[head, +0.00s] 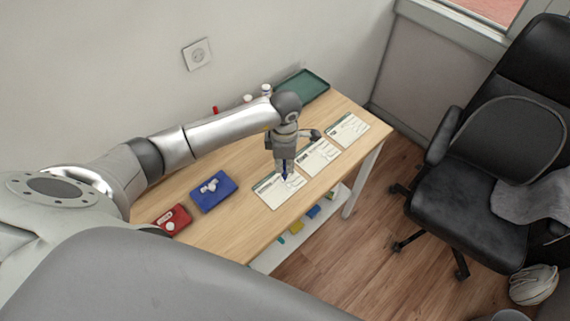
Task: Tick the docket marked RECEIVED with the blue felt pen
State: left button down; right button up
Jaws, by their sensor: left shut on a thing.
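Three white dockets lie in a row along the front of the wooden counter: a near one (268,194), a middle one (327,152) and a far one (347,131). Their printed headings are too small to read, so I cannot tell which is marked RECEIVED. My left gripper (286,162) points down over the near docket and is shut on the blue felt pen (285,176). The pen is roughly upright with its tip low over that docket; I cannot tell whether it touches the paper. My right gripper is not in view.
On the counter (237,225) lie a blue pad-like item (207,199) and a red one (167,222), each with small pale things on it. A green tray (303,86) is at the back. A black office chair (470,205) stands to the right.

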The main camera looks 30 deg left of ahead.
pick_arm(q)
jog(key=shift+w+a+b, duration=0.3)
jog(key=shift+b, duration=0.05)
dwell(0.5)
jog(key=shift+r, duration=0.1)
notch_tip(320, 180, up, 6)
jog(key=p, duration=0.3)
dwell(0.8)
dwell(0.4)
